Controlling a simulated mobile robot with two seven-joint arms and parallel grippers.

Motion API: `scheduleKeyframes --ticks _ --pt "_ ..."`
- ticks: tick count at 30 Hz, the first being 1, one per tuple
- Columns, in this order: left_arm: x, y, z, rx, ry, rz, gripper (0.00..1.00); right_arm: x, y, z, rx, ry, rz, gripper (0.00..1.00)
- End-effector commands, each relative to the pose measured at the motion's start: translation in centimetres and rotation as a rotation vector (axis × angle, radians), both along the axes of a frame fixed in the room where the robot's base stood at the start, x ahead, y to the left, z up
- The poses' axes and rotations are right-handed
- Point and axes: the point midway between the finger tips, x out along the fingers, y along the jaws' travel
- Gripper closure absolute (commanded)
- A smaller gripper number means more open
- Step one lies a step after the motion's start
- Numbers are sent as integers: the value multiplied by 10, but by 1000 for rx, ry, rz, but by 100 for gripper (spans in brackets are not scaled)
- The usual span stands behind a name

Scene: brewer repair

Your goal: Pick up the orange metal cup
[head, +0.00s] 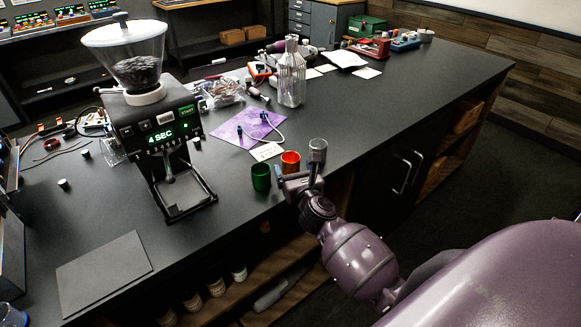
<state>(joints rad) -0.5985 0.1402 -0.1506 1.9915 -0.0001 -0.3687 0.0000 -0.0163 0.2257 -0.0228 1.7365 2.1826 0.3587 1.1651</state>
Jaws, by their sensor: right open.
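The orange metal cup (290,162) stands upright near the front edge of the dark counter, between a green cup (261,177) and a grey metal cup (318,150). My right gripper (298,182) is open at the counter's front edge, just in front of the orange cup. One finger reaches up in front of the grey cup, and the other lies near the green cup's right side. The gripper partly hides the bottom of the orange cup. I cannot tell whether the fingers touch any cup. My left gripper is not in view.
A coffee grinder (150,112) with a clear hopper stands left of the cups. A purple mat (247,128), a white note (266,151) and a clear bottle (291,75) lie or stand behind them. The counter (400,105) to the right is mostly clear.

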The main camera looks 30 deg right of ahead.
Motion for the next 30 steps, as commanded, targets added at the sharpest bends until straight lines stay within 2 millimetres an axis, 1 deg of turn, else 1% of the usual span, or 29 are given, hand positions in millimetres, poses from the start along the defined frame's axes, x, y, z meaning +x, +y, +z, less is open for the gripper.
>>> scheduleKeyframes --ticks 5,10,15,23,24,26,30 --pt "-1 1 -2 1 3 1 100 11 -5 0 -1 -1 0 15" --pt "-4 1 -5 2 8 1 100 32 -17 -1 -3 -1 0 15" --pt "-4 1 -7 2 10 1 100 48 -20 -2 -3 0 0 15" --pt "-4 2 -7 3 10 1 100 50 -21 -2 -2 1 0 15" --pt "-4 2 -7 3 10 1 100 50 -21 -2 -2 1 0 16" --pt "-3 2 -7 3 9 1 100 50 -21 -2 -2 1 0 26" --pt "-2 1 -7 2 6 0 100 50 -21 -2 -2 1 0 47"
